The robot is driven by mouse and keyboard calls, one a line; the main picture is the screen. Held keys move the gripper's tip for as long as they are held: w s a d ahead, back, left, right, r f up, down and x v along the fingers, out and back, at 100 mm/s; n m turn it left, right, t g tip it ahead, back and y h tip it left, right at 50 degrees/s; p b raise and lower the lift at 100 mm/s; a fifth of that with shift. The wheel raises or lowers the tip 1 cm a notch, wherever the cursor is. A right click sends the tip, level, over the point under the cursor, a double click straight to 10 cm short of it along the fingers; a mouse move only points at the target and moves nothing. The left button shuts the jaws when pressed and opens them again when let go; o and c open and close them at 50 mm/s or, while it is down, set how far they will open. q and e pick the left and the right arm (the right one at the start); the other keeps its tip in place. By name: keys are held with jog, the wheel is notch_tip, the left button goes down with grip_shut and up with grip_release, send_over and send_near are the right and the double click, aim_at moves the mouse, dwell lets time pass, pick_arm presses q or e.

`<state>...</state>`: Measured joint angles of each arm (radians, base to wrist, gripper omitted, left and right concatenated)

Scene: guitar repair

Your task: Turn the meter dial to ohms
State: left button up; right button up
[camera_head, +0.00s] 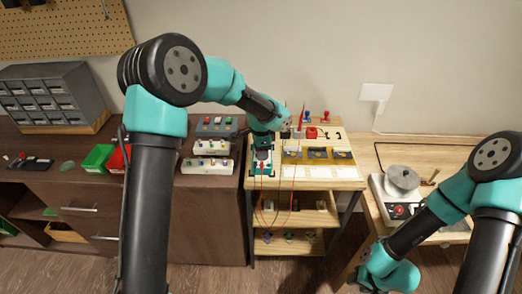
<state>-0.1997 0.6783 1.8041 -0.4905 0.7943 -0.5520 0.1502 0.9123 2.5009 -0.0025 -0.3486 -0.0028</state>
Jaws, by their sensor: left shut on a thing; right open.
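The meter (262,168) is a small teal-edged unit with a pale face, near the left front of the light wooden bench. Red and dark leads hang from it over the bench's front edge. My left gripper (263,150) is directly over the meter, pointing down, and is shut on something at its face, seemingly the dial. The dial itself is hidden under the gripper, so its setting cannot be read. My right gripper (388,280) is low at the right, away from the meter, and open; its fingers are hard to make out.
Pedals with coloured knobs (208,165) stand left of the meter on the dark cabinet. Yellow-and-dark parts (305,154) lie right of it. A white device with a round metal pot (402,180) stands on the right table. Green (97,157) and red bins sit further left.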

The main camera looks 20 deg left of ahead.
pick_arm(q)
jog(key=shift+n, duration=2.2)
jog(key=o, duration=0.6)
jog(key=shift+o, duration=0.2)
jog(key=shift+s, duration=0.1)
